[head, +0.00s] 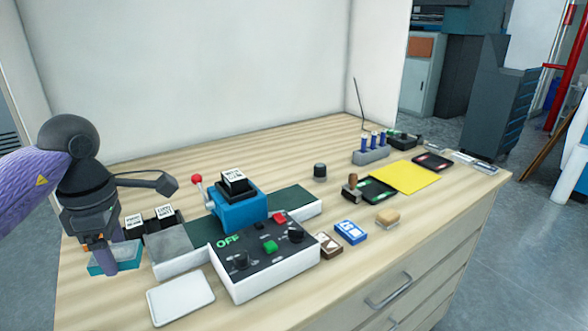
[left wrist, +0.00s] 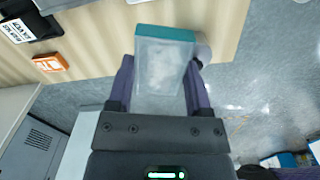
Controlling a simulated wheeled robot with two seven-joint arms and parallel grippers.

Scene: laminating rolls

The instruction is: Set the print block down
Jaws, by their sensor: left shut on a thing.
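The print block (head: 128,258) is a clear, cloudy block with a teal edge, at the left end of the table in the head view. My left gripper (head: 110,257) points down and is shut on it, hiding part of it. In the left wrist view the print block (left wrist: 163,68) sits between the two purple fingers of my left gripper (left wrist: 160,85), its teal edge away from the palm. I cannot tell whether its underside touches the table. My right gripper is not in view.
A blue press (head: 238,212) and a control box (head: 265,262) reading OFF stand right of the block. A white pad (head: 180,298) lies in front. Black label holders (head: 160,220) stand close behind the gripper. An orange-and-white block (left wrist: 50,63) lies nearby. The table edge is close.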

